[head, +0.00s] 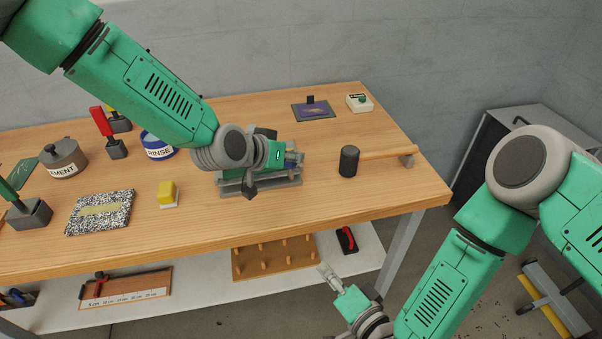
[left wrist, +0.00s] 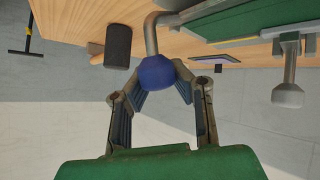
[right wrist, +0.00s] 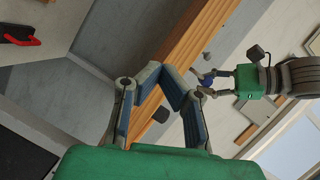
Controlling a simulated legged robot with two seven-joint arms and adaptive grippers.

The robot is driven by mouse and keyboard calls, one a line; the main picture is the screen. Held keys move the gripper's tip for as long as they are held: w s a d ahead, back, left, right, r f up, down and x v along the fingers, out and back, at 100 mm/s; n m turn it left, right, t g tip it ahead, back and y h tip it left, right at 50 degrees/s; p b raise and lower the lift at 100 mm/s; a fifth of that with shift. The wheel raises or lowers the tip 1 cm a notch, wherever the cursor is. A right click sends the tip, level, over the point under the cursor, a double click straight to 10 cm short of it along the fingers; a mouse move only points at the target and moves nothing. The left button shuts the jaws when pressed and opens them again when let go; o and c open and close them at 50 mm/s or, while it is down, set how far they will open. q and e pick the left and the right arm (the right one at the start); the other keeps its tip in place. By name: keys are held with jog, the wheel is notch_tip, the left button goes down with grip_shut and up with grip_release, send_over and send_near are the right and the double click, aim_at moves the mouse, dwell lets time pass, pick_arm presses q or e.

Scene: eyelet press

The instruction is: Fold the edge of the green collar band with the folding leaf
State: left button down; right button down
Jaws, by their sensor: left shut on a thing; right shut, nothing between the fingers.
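My left gripper (head: 293,160) is over the grey fixture (head: 282,183) on the table and hides much of it. In the left wrist view its fingers (left wrist: 162,75) are shut on a blue knob (left wrist: 158,72) at the end of a bent grey rod (left wrist: 151,35). A broad green surface (left wrist: 240,18) with a yellow strip lies beside the rod; I cannot tell whether it is the leaf or the collar band. The blue knob also shows in the right wrist view (right wrist: 208,82). My right gripper (head: 325,272) is shut and empty, low in front of the table.
A black-headed tool (head: 349,161) with a wooden handle lies right of the fixture. A yellow block (head: 167,190), a speckled board (head: 112,213), a RINSE pot (head: 158,148) and a CEMENT pot (head: 64,160) stand left. A peg board (head: 275,258) is on the lower shelf.

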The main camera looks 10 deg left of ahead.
pick_arm(q)
jog(key=shift+w+a, duration=0.2)
jog(key=shift+a, duration=0.2)
pick_arm(e)
jog(key=w+a+r+m+t, duration=0.2)
jog(key=w+r+m+t, duration=0.2)
jog(key=r+m+t, duration=0.3)
pick_arm(q)
jog(key=shift+s, duration=0.1)
pick_arm(e)
jog(key=shift+n, duration=0.4)
jog(key=x, duration=1.3)
jog(key=shift+w+r, duration=0.25)
jog(key=shift+w+r, duration=0.1)
